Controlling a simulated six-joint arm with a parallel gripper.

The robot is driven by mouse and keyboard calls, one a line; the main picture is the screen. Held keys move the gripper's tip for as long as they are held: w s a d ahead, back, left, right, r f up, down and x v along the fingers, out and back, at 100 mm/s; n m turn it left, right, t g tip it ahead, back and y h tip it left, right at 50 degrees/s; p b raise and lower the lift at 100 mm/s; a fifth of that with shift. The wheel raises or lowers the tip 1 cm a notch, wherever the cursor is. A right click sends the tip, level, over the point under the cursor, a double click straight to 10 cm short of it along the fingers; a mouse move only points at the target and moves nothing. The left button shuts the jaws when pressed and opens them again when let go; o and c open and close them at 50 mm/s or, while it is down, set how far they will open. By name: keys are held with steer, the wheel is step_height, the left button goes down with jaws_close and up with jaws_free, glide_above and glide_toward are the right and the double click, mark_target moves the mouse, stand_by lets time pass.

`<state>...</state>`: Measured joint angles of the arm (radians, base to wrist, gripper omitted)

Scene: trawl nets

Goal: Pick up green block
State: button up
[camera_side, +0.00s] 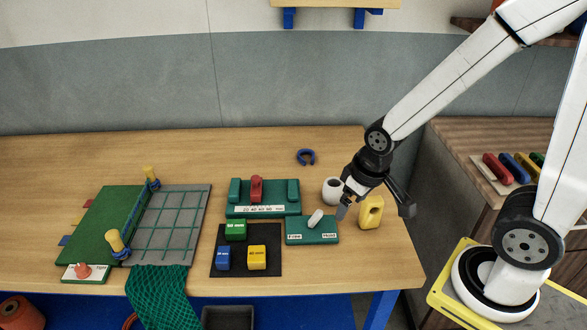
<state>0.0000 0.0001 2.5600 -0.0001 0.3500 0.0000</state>
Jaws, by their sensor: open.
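The green block (235,231) sits upright at the upper left of a black mat (246,268) near the front of the table. It has a small white label on its face. A blue block (223,258) and a yellow block (257,257) stand on the same mat, in front of it. My gripper (374,212) is open and well to the right of the green block, close to a yellow piece with a hole (371,212). I cannot tell whether the fingers touch that piece.
A white cup (332,189) is beside my gripper. A net frame (172,222) fills the left. The table's back is mostly clear.

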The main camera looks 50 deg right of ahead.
mark_target(236, 226)
steer(key=w+a+f+m+y, duration=0.2)
steer(key=w+a+m+y, duration=0.1)
steer(key=m, duration=0.3)
steer(key=w+a+f+m+y, duration=0.3)
steer(key=w+a+m+y, duration=0.1)
steer(key=m, duration=0.3)
steer(key=w+a+f+m+t+y, duration=0.1)
steer(key=w+a+f+m+y, duration=0.2)
steer(key=m, duration=0.3)
steer(key=shift+w+a+f+m, duration=0.1)
steer(key=shift+w+a+m, duration=0.2)
steer(key=shift+w+a, duration=0.35)
steer(key=w+f+m+t, duration=0.1)
steer(key=w+m, duration=0.1)
steer(key=w+d+m+t, duration=0.1)
steer(key=w+m+t, duration=0.1)
steer(key=w+d+f+m+t, duration=0.1)
steer(key=w+m, duration=0.1)
steer(key=shift+w+f+t, duration=0.25)
steer(key=shift+f+t, duration=0.05)
steer(key=shift+t, duration=0.1)
steer(key=shift+w+d+f+m+t, duration=0.25)
steer(key=shift+w+d+m+t, duration=0.1)
steer(key=shift+w+m+t, duration=0.2)
steer(key=shift+a, duration=0.1)
steer(key=shift+x, duration=1.25)
